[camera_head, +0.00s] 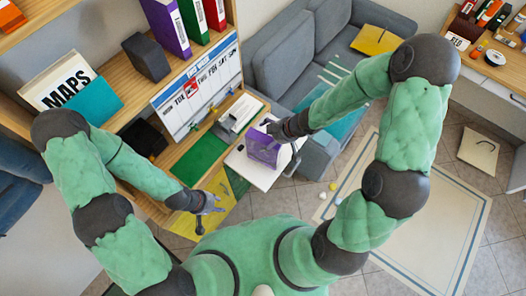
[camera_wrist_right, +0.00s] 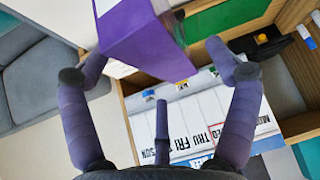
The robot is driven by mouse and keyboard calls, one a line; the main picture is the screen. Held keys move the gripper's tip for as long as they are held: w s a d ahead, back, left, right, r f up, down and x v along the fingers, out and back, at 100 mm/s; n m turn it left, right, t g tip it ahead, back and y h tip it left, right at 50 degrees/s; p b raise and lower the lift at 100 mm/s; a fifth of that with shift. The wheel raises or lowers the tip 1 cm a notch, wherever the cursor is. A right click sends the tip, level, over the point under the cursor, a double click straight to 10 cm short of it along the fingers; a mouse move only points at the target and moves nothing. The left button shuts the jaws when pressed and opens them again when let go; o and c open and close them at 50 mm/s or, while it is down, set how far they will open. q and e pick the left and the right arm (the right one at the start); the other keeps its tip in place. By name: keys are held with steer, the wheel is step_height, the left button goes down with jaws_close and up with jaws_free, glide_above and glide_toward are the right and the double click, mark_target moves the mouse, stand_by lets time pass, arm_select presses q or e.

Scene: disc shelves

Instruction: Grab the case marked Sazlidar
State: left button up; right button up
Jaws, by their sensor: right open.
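A purple case (camera_head: 263,148) stands at the front of the desk area in the head view. It also shows large in the right wrist view (camera_wrist_right: 145,35), with a pale side at its left. I cannot read a Sazlidar marking on it. My right gripper (camera_head: 276,131) is right beside the case. In the right wrist view my right gripper (camera_wrist_right: 160,75) has its fingers spread, with the case's near end between and beyond them. I cannot tell whether a finger touches it. My left gripper (camera_head: 212,210) is empty, fingers apart, above the yellow mat.
Binders (camera_head: 192,18) and a dark box (camera_head: 146,57) stand on the upper shelf. A calendar (camera_head: 197,88) leans behind a green sheet (camera_head: 200,158) on the desk. A grey sofa (camera_head: 300,50) stands behind. Floor by the rug (camera_head: 430,225) is mostly clear.

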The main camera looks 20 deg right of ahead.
steer(key=shift+w+b+x, duration=0.1)
steer(key=shift+b+x, duration=0.8)
steer(key=shift+x, duration=0.6)
steer(key=shift+w+b+x, duration=0.15)
steer(key=shift+b+x, duration=0.7)
steer(key=shift+x, duration=0.6)
steer(key=shift+r, duration=0.1)
jaws_close()
